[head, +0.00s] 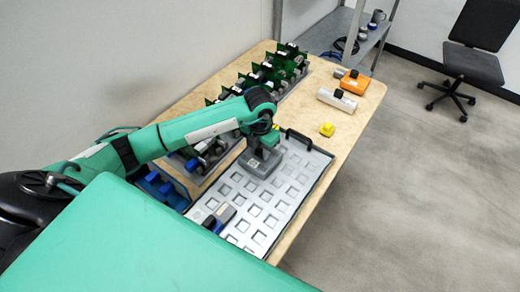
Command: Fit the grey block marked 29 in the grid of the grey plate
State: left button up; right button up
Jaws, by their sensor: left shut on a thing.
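The grey plate (297,184) lies on the wooden table, with a grid of square openings and a dark handle at its far end. My left gripper (265,151) is over the far left part of the plate, pointing down. It is shut on a grey block (260,166), whose marking is too small to read. The block is at or just above the plate; I cannot tell whether it touches. The openings under it are hidden. My right gripper is not in view.
Grey and dark blocks (223,214) sit at the plate's near left. Green boards (288,62) stand in a row along the table's far left. A yellow piece (327,130), a white cylinder (337,101) and an orange case (354,82) lie beyond the plate. Blue bins (165,190) are left.

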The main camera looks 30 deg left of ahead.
pick_arm(q)
jog(key=shift+f, duration=0.15)
jog(key=o, duration=1.2)
jog(key=shift+c, duration=0.5)
jog(key=shift+c, duration=1.3)
jog(key=shift+r, duration=0.65)
jog(key=shift+r+p, duration=0.9)
jog(key=shift+r, duration=0.35)
